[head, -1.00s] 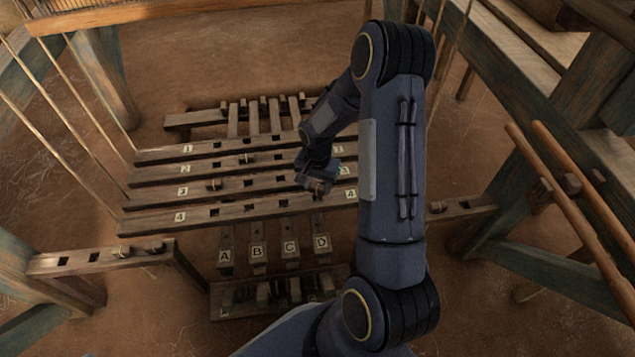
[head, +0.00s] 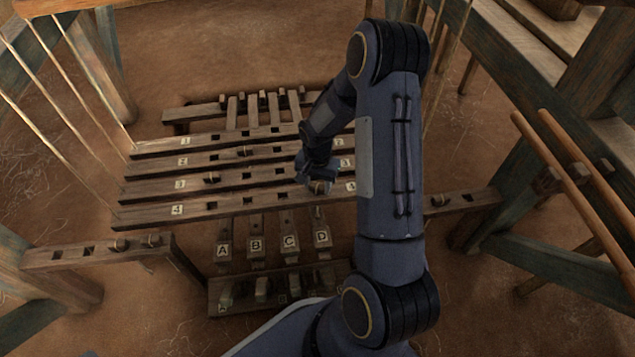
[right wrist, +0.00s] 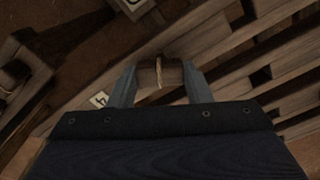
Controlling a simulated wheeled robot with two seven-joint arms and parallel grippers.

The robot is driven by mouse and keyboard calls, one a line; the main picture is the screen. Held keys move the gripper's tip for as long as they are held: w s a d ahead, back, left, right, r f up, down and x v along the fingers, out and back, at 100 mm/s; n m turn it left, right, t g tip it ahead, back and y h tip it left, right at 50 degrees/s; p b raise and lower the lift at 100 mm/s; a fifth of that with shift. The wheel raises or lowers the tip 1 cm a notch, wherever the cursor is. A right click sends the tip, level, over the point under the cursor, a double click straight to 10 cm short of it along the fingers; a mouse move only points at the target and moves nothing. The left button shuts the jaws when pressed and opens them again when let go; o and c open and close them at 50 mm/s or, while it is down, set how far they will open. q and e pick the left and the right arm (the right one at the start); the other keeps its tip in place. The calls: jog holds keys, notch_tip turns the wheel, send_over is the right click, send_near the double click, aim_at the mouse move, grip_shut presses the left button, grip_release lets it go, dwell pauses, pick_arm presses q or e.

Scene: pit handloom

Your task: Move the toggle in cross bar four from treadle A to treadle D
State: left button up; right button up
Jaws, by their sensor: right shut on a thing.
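My right gripper (head: 319,187) is shut on a small wooden toggle (right wrist: 160,73) with a cord around its middle. The toggle lies crosswise between the two fingers in the right wrist view. In the head view it is at cross bar four (head: 265,199), near the right-hand 4 label, in line with treadle D (head: 320,240). I cannot tell whether it is seated in a slot. Treadle A (head: 223,252) lies at the left of the lettered row. Open slots show along the bar above A, B and C. My left gripper is out of view.
Three more cross bars lie behind, including bar three (head: 150,190), some with toggles. Cords hang at the left. A side beam (head: 60,256) with toggles stands at the front left. Two slanted poles (head: 580,185) stand at the right.

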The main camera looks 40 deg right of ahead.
aim_at(318, 185)
jog(key=o, duration=1)
jog(key=shift+o, duration=0.2)
notch_tip(318, 185, up, 8)
jog(key=p, duration=0.3)
notch_tip(318, 185, up, 7)
jog(key=p, duration=0.6)
jog(key=shift+f, duration=0.1)
